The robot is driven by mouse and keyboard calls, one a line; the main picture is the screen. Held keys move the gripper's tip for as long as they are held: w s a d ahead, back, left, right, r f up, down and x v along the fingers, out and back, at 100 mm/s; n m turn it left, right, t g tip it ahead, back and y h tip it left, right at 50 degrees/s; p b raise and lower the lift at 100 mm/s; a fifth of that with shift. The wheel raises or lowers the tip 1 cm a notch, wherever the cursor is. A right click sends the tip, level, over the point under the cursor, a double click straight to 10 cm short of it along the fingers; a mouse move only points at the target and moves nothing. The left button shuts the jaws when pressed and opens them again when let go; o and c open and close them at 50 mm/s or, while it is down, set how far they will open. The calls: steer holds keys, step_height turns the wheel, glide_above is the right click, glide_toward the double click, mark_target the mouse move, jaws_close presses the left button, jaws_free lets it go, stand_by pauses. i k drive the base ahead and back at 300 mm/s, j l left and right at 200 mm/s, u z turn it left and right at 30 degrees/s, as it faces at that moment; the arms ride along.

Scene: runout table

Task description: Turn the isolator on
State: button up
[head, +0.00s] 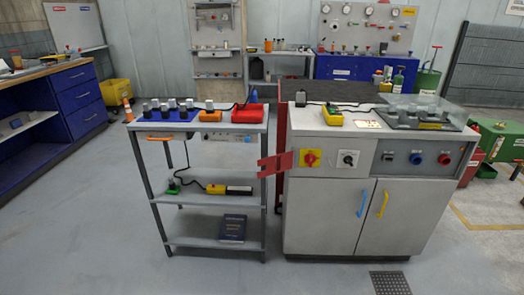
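A red rotary switch on a yellow plate (310,158), which looks like the isolator, is on the left of the grey cabinet's (330,200) front panel. Its handle position is too small to read. To its right is a black rotary switch on a white plate (348,159). A red notched flap (275,163) sticks out to the left of the yellow plate, at the cabinet's left edge; I cannot tell how it is fixed. My gripper is not in view.
A grey shelf trolley (215,245) with small items stands close to the cabinet's left side. Blue and red knobs (430,159) sit further right on the panel. The cabinet doors have blue and yellow handles (372,204). The floor in front is clear, with a dark grate (390,283).

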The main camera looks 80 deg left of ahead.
mark_target(310, 158)
steer(key=u, duration=1.8)
steer(key=i+l, duration=0.15)
steer(key=i, duration=0.3)
steer(key=i+l+u, duration=0.1)
steer(key=i, duration=0.35)
steer(key=i+l, duration=0.2)
steer(key=i, duration=0.25)
